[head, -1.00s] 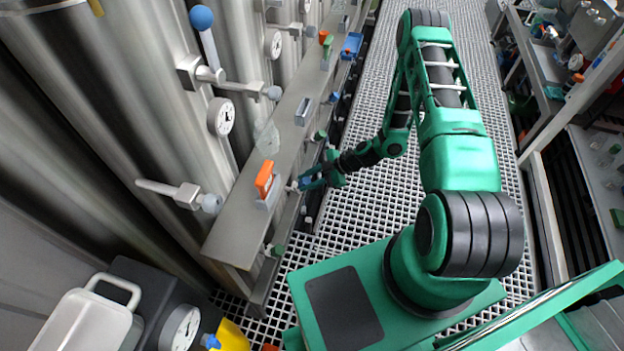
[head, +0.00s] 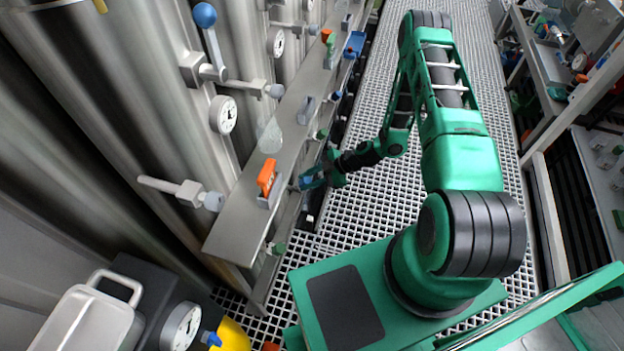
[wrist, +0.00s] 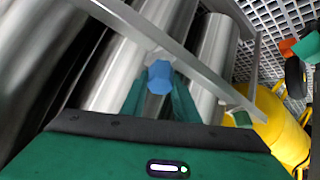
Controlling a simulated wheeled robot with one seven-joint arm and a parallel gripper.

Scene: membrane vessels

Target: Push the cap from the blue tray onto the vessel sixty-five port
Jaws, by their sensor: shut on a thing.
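A blue cap (wrist: 159,77) sits between the two green fingers of my gripper (wrist: 159,92) in the wrist view. My gripper is shut on it. A pale port stub (wrist: 155,54) on the steel rail lies right behind the cap; I cannot tell whether the cap is seated on it. In the head view my gripper (head: 307,182) is at the rail's outer side, level with an orange number tag (head: 267,177) whose digits I cannot read. The cap is hard to make out there. The blue tray (head: 355,44) is farther along the rail.
The steel rail (head: 235,232) runs along tall steel vessels (head: 130,90) with gauges and valve handles. Another port with a green end (head: 277,248) sticks out nearer to me. A yellow rounded thing (head: 232,334) is at lower left. The grating floor (head: 370,130) to the right is clear.

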